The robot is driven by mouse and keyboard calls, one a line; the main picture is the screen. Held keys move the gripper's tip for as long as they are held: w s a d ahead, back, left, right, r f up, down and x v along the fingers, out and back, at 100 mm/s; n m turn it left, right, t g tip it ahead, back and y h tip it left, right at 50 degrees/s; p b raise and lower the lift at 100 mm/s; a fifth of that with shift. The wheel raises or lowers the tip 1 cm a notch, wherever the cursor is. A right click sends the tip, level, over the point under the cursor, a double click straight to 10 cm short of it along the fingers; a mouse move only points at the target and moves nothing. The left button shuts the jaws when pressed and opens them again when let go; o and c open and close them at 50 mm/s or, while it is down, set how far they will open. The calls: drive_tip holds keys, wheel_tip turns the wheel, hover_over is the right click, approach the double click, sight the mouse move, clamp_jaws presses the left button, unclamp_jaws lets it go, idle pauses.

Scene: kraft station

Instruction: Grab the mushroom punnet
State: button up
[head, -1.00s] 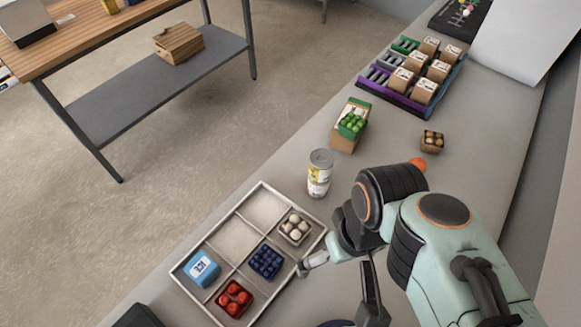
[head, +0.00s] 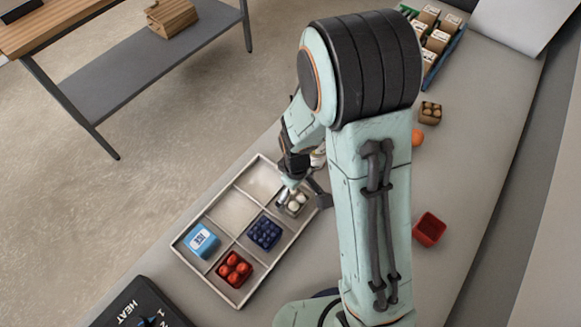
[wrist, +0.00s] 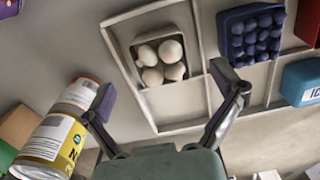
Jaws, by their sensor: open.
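The mushroom punnet (head: 293,203) is a small dark square tub with several pale round mushrooms. It sits in the right-hand compartment of the divided tray (head: 187,272). In the wrist view the punnet (wrist: 160,62) lies beyond my fingertips, roughly between their lines. My gripper (wrist: 163,88) is open and empty there, its two fingers spread wide. In the head view my gripper (head: 302,192) is right at the punnet, and it and my arm partly cover that corner of the tray. I cannot tell whether a finger touches the punnet.
A blueberry punnet (head: 264,233), a red-filled punnet (head: 235,269) and a blue ICE box (head: 201,241) share the tray. A yellow-labelled can (wrist: 50,145) stands close to my left finger. An empty red tub (head: 429,229) stands right of my arm.

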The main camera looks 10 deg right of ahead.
sight(296, 200)
wheel_tip(296, 200, down, 6)
drive_tip(key=shift+r, duration=0.25)
drive_tip(key=c, duration=1.2)
